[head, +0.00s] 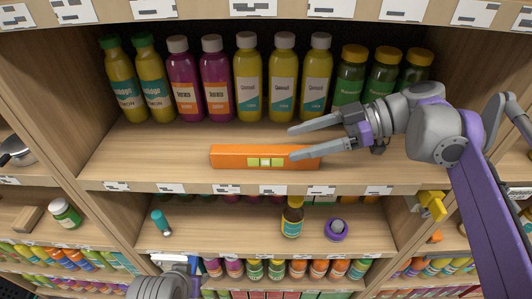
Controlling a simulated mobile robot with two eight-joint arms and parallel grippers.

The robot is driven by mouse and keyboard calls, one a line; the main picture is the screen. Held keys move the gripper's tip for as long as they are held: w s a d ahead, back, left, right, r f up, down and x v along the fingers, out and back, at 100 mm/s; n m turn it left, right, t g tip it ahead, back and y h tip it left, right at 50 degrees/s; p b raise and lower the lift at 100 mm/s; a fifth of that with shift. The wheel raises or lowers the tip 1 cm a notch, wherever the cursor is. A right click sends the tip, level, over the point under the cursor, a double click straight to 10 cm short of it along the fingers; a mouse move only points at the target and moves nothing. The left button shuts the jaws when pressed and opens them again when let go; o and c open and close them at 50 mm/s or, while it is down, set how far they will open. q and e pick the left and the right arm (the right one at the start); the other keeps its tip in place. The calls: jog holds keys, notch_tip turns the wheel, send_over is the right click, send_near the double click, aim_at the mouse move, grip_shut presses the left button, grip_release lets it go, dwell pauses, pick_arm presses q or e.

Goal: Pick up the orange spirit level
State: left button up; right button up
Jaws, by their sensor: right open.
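The orange spirit level (232,156) lies lengthwise on the wooden shelf near its front edge, with a yellow-green window at its middle. My right gripper (291,144) comes in from the right with its jaws apart and pointing left. Its nearer finger overlaps the right part of the level in the picture, and its farther finger is behind the level. Nothing is held between the fingers, and I cannot tell whether they touch the level. Part of my left arm (163,286) shows at the bottom, and its jaw state is unclear.
A row of bottles (248,85) stands along the back of the shelf. Side panels bound it left and right. The shelf left of the level is clear.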

aim_at(268, 149)
jog(key=shift+s+a+f, duration=0.1)
jog(key=shift+a+f, duration=0.15)
jog(key=shift+a, duration=0.45)
jog(key=shift+w+a+f, duration=0.25)
jog(key=shift+a, duration=0.35)
jog(key=shift+x, duration=2.35)
jog(key=shift+w+d, duration=0.1)
grip_shut()
